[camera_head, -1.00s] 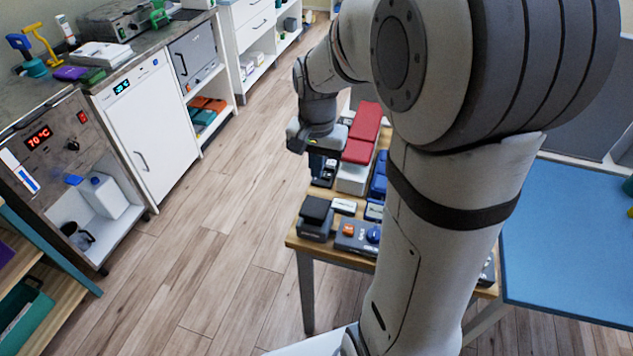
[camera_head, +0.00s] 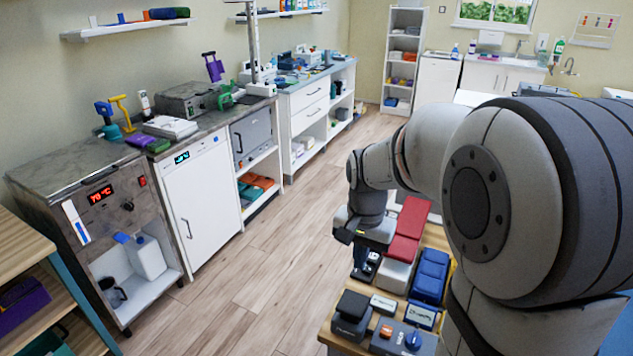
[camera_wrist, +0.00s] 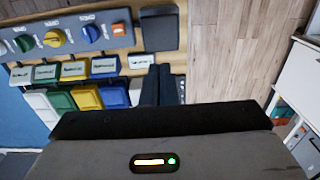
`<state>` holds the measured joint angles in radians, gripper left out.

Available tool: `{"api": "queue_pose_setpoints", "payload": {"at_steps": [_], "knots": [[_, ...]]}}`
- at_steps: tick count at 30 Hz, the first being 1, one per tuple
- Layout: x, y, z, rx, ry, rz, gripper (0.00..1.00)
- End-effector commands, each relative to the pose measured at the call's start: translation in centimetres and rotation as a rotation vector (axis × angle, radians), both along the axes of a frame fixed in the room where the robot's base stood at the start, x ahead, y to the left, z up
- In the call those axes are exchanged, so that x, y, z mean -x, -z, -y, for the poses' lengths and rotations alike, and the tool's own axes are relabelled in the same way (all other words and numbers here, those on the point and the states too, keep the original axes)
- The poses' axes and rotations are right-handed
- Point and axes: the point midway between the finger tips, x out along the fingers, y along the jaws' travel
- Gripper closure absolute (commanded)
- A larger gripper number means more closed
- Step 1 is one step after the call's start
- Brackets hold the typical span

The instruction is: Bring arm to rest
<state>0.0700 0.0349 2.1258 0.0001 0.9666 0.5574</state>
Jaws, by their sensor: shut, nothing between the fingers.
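My arm is folded, with its wrist hanging over the left edge of the small wooden table (camera_head: 330,338). My gripper (camera_wrist: 160,88) shows in the wrist view as two dark fingers side by side, shut with nothing between them. In the head view the gripper (camera_head: 365,264) points down beside the red padded block and is partly lost against dark items. It appears apart from the items on the table.
The table carries a red padded block (camera_head: 407,230), a blue box (camera_head: 430,275), a black box (camera_head: 352,312) and a panel with coloured knobs (camera_wrist: 62,36). Left are a white-doored cabinet (camera_head: 200,195) and a counter (camera_head: 75,158). The wooden floor (camera_head: 265,270) between is clear.

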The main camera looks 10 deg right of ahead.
Motion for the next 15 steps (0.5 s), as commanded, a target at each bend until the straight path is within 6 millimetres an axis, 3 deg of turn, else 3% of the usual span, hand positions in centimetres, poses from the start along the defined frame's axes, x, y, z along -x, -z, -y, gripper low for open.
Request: {"api": "queue_pose_setpoints", "payload": {"at_steps": [5,9,15], "knots": [[2.3,-1.4,-0.6,0.006,-0.095,0.040,1.00],[6.1,-2.8,-1.4,0.022,-0.261,0.104,1.00],[11.3,-3.5,-2.2,0.057,-0.490,0.182,1.00]]}}
